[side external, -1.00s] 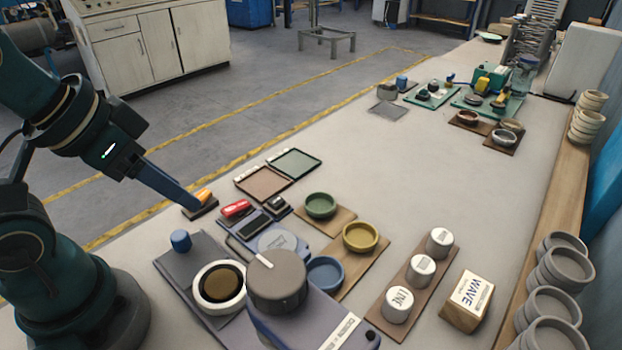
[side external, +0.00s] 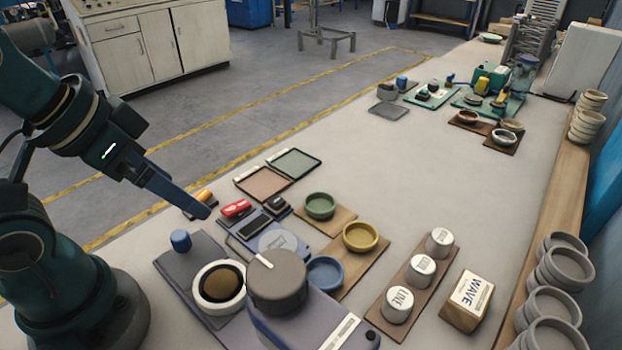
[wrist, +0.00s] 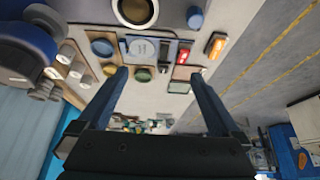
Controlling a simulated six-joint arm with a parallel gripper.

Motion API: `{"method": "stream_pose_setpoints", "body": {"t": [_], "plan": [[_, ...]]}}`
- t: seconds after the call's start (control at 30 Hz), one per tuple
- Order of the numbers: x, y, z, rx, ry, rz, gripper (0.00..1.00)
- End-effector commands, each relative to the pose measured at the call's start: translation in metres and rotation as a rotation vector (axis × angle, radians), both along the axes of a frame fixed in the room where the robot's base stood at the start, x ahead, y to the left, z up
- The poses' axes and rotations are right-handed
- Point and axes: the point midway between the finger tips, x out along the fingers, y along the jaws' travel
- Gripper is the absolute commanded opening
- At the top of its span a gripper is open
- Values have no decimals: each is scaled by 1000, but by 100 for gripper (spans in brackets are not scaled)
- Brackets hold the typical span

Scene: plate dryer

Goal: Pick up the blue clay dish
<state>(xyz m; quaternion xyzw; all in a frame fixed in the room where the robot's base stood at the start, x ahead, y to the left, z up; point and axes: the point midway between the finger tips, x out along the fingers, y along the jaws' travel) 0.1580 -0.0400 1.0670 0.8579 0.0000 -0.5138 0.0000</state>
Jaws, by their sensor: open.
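The blue clay dish (side external: 325,272) sits at the near end of a wooden board, partly hidden behind the grey round knob of the purple machine. In the wrist view the blue dish (wrist: 102,47) lies left of my fingers, near the left fingertip in the picture. My gripper (side external: 203,208) hangs above the left side of the bench, left of the dish and apart from it. In the wrist view my gripper (wrist: 160,76) has its two fingers wide apart with nothing between them.
A green dish (side external: 320,206) and a yellow dish (side external: 361,237) share the board. The purple machine with its grey knob (side external: 276,279) stands close in front. White-topped cylinders (side external: 420,270) and a WAVE block (side external: 467,302) are to the right. The bench middle is clear.

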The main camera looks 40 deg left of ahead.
Motion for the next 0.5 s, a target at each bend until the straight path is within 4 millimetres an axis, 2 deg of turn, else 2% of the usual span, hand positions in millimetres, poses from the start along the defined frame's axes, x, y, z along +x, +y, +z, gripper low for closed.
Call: {"method": "stream_pose_setpoints", "body": {"t": [0.1, 0.23, 0.5], "plan": [[-3, -2, -1, -27, 18, 27, 100], [-1, -20, 13, -155, 65, 94, 100], [21, -55, 22, -410, 330, 257, 100]]}}
